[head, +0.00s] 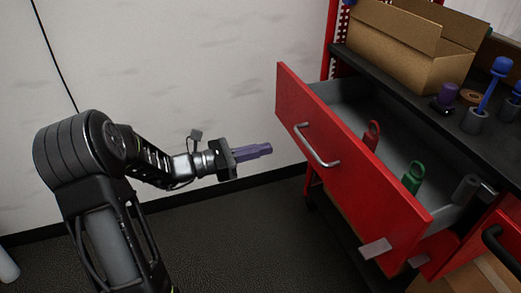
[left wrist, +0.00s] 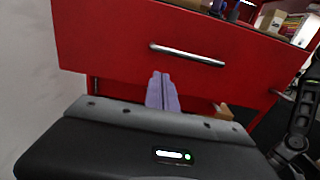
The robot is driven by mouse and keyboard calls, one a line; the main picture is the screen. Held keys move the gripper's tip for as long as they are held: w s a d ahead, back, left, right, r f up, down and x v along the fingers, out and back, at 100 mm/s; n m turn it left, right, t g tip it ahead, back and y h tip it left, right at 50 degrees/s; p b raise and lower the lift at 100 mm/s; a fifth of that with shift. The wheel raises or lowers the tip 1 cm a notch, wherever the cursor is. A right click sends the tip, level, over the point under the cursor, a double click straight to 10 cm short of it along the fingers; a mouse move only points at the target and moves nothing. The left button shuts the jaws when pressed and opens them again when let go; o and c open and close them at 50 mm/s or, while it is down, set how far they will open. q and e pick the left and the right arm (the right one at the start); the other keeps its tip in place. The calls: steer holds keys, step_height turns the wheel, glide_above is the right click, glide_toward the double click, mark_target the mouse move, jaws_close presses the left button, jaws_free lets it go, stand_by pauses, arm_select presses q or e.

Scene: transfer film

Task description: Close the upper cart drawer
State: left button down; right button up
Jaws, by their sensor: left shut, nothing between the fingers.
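The upper cart drawer (head: 345,170) is red and stands pulled out of the cart, its grey inside showing. Its silver bar handle (head: 318,147) is on the front face. In the left wrist view the red drawer front (left wrist: 110,40) and handle (left wrist: 187,55) fill the upper part. My left gripper (head: 268,149) has purple fingers, shut and empty. It is left of the drawer front, pointing toward it; in the left wrist view the fingertips (left wrist: 161,76) show below the handle. I cannot tell the exact gap. My right gripper is not in view.
The drawer holds a red clip-like item (head: 371,136), a green one (head: 413,177) and a grey cylinder (head: 466,189). The cart's black top (head: 385,82) bears an open cardboard box (head: 405,55) and blue-handled tools (head: 487,92). Floor left of the drawer is clear.

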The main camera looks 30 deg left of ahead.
mark_target(311, 138)
arm_select(q)
steer(key=b+x, duration=0.1)
steer(key=x, duration=1)
steer(key=shift+b, duration=0.35)
steer(key=shift+w, duration=0.2)
steer(key=shift+w+d, duration=0.1)
steer(key=shift+d, duration=0.1)
steer(key=b+x, duration=0.1)
steer(key=x, duration=2)
steer(key=shift+w+d, duration=0.2)
steer(key=shift+w, duration=0.1)
steer(key=shift+r, duration=0.1)
steer(key=shift+w+r, duration=0.1)
steer(key=shift+r, duration=0.1)
